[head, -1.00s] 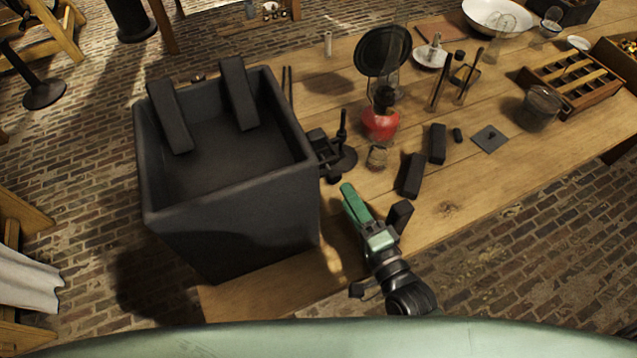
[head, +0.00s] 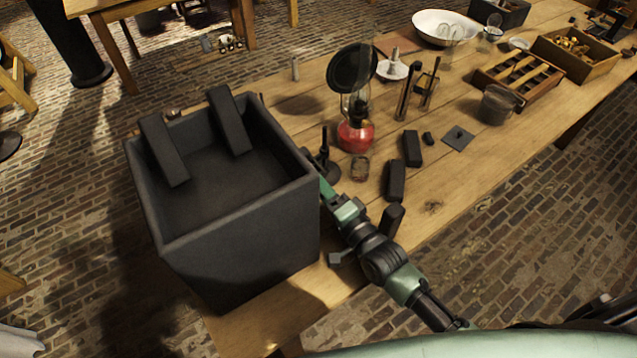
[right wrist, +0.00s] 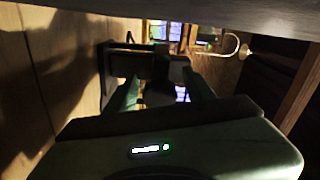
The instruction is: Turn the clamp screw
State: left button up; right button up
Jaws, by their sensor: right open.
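In the head view the dark square jar (head: 240,240) stands on the table's left end, with two dark bars (head: 163,150) (head: 228,120) over its far rim. A dark upright post on a round base (head: 333,170) stands just beyond the jar's right side. The clamp is mostly hidden there by the jar and my arm. My right gripper (head: 325,188) reaches close along that side, its green fingers partly hidden. In the right wrist view a dark blocky fitting, seemingly the clamp (right wrist: 140,63), lies just ahead of the open, spread fingers (right wrist: 165,88). I cannot tell whether they touch it. My left gripper is not in view.
A red-based lamp (head: 355,135), a small glass (head: 360,168) and dark blocks (head: 395,180) (head: 412,148) stand right of the gripper. A slotted wooden rack (head: 515,80) and a white bowl (head: 445,27) lie farther back. The table's front edge runs below my arm.

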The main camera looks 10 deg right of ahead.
grip_shut()
jog(key=shift+n+p, duration=0.4)
jog(key=shift+n, duration=1.1)
grip_release()
jog(key=shift+b+v, duration=0.5)
jog(key=shift+v, duration=3.45)
